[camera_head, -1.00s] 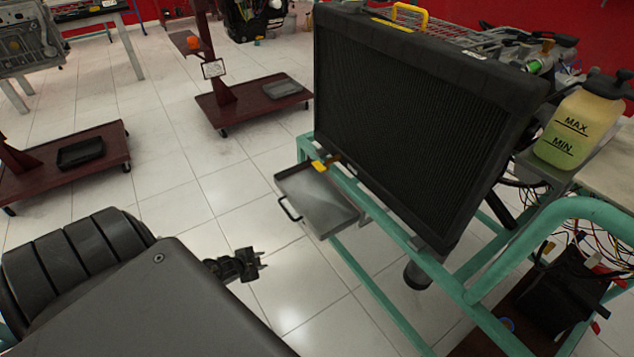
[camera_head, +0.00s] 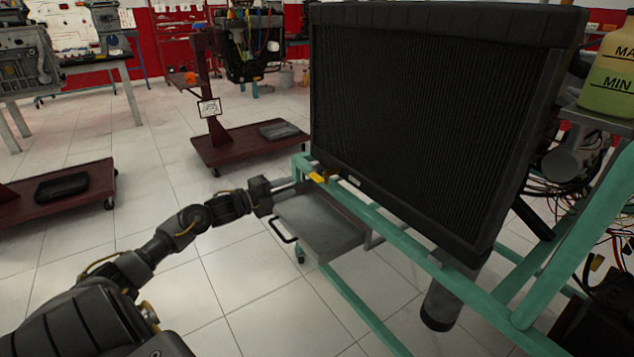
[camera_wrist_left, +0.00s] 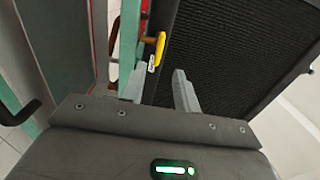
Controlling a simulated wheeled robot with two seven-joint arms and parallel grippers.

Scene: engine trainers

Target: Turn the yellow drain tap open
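The yellow drain tap (camera_head: 319,177) is at the lower left corner of the black radiator (camera_head: 420,120), just above the green frame. In the left wrist view the tap (camera_wrist_left: 160,47) is upright in the picture, beyond my fingertips and roughly between them. My left gripper (camera_head: 288,184) is a little to the left of the tap in the head view, over the back of the metal tray. In the left wrist view its two grey fingers (camera_wrist_left: 161,86) are apart with nothing between them. It does not touch the tap as far as I can see. My right gripper is not in view.
The grey drip tray (camera_head: 320,230) with a black handle hangs below the radiator's corner. The green frame rail (camera_head: 400,235) runs under the radiator. A green coolant bottle (camera_head: 610,75) stands at the right. The tiled floor to the left is clear up to dark red trolleys.

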